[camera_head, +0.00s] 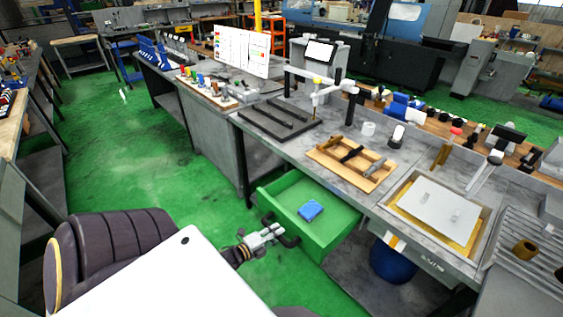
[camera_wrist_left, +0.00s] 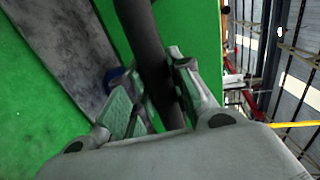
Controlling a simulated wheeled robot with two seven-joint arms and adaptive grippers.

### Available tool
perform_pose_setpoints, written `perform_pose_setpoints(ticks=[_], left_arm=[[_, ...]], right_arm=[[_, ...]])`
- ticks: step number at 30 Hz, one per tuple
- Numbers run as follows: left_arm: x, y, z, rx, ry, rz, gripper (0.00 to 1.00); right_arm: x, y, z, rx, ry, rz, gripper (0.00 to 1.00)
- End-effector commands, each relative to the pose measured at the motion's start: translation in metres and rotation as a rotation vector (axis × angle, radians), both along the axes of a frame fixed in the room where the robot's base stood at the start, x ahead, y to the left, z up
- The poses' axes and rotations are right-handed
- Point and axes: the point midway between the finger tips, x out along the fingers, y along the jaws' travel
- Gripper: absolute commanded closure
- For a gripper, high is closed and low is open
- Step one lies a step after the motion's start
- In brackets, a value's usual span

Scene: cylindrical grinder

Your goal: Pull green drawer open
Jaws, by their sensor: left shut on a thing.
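The green drawer (camera_head: 322,233) under the workbench stands partly pulled out in the head view, with a blue item (camera_head: 310,210) lying inside it. Its dark bar handle (camera_head: 290,241) is on the front panel. My left gripper (camera_head: 276,234) is at the handle, its fingers shut around the bar. In the left wrist view the dark handle (camera_wrist_left: 146,45) runs between the two fingers of my left gripper (camera_wrist_left: 158,95), with the green drawer front (camera_wrist_left: 190,30) behind it. My right gripper is not in view.
The grey workbench (camera_head: 335,185) above the drawer carries a wooden tray (camera_head: 350,164) with dark tools. A blue drum (camera_head: 392,262) stands under the bench, right of the drawer. A dark padded chair (camera_head: 105,245) is at the lower left. Green floor (camera_head: 130,150) is clear to the left.

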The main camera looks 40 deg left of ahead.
Motion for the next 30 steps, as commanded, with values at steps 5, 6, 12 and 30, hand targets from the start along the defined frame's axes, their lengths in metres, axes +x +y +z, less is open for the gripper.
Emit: perform_pose_setpoints(ticks=[5, 6, 12, 30], left_arm=[[-0.009, 0.000, -0.001, -0.001, 0.003, 0.000, 1.00], [-0.009, 0.000, -0.001, -0.001, 0.003, 0.000, 1.00], [-0.009, 0.000, -0.001, -0.001, 0.002, 0.000, 1.00], [-0.009, 0.001, 0.000, 0.000, 0.000, 0.000, 0.56]], right_arm=[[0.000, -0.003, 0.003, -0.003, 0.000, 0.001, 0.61], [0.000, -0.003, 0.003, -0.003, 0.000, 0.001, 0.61], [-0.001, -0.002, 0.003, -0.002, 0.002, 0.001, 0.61], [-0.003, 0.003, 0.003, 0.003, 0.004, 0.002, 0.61]])
